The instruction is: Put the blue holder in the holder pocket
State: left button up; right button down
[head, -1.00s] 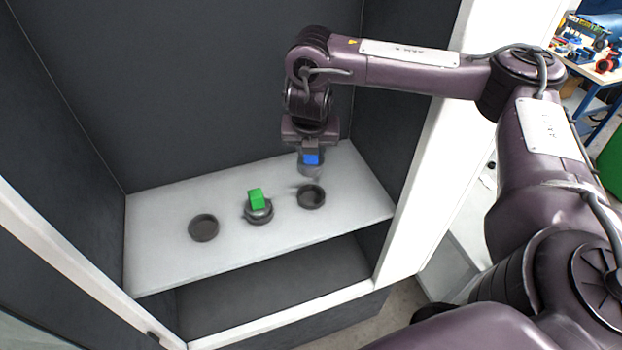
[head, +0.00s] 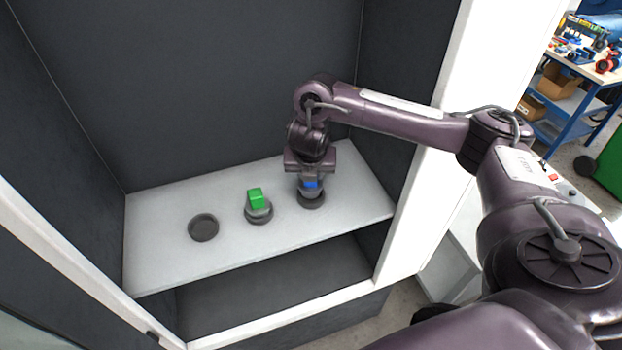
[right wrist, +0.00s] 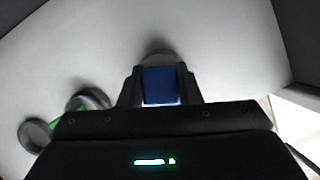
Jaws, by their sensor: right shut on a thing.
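My right gripper (head: 311,178) is shut on the blue holder (head: 311,184), gripping its blue block. In the right wrist view the blue block (right wrist: 160,86) sits between the two fingers. The holder's grey round base is directly over the rightmost dark round pocket (head: 312,202) on the white shelf. The gripper and holder hide most of that pocket, and I cannot tell whether the base is fully seated in it. My left gripper is not in view.
A green holder (head: 256,199) stands in the middle pocket (head: 259,216). An empty dark pocket (head: 203,228) lies to its left. The white shelf (head: 160,253) is otherwise clear. Dark cabinet walls close it in at the back and sides.

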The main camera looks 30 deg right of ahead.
jog(key=shift+w+a+f, duration=0.1)
jog(key=shift+a+f, duration=0.05)
jog(key=shift+f, duration=0.5)
jog(key=shift+d+f, duration=0.2)
jog(key=shift+f, duration=0.25)
jog(key=c, duration=1)
grip_release()
jog(key=shift+s+f, duration=0.15)
jog(key=shift+s, duration=0.05)
jog(key=shift+c, duration=0.2)
